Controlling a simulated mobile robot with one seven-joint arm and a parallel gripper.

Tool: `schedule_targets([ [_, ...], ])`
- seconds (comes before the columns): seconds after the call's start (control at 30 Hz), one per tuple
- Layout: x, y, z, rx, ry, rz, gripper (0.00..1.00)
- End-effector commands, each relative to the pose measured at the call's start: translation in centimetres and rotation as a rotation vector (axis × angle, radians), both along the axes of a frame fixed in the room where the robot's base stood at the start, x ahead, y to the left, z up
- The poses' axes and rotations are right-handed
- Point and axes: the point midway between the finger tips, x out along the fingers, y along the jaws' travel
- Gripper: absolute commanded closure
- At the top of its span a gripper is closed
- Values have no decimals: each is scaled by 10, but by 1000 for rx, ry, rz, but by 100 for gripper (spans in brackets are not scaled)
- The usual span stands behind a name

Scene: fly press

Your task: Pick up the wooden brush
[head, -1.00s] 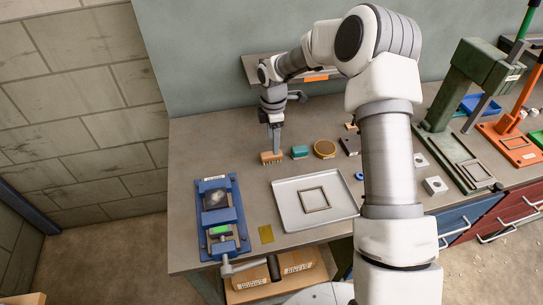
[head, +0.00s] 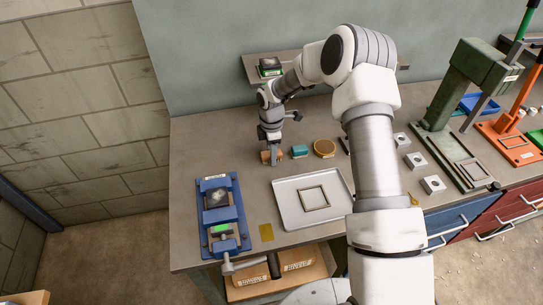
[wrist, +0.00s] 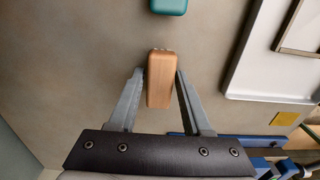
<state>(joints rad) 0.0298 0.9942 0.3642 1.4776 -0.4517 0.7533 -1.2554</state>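The wooden brush (wrist: 160,80) is a small light-brown block, lying on the bench between my gripper's fingertips in the wrist view. In the head view it shows as a small brown piece (head: 265,157) partly hidden by my gripper (head: 273,153). In the wrist view my gripper (wrist: 160,76) is open, with one finger on each side of the brush. A narrow gap seems to show between each finger and the wood. The brush's underside is hidden.
A teal block (head: 299,151) and a round tan-topped item (head: 324,148) stand to the brush's right. A metal tray with a square frame (head: 285,210) lies in front. A blue press fixture (head: 234,195) stands front left. A wall shelf (head: 300,62) is behind.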

Motion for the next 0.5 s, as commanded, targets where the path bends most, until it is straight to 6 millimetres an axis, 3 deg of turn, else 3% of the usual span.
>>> schedule_targets([
  [0.03,0,0,0,0,0,0,62],
  [0.23,0,0,0,0,0,0,98],
  [0.5,0,0,1,0,0,0,100],
])
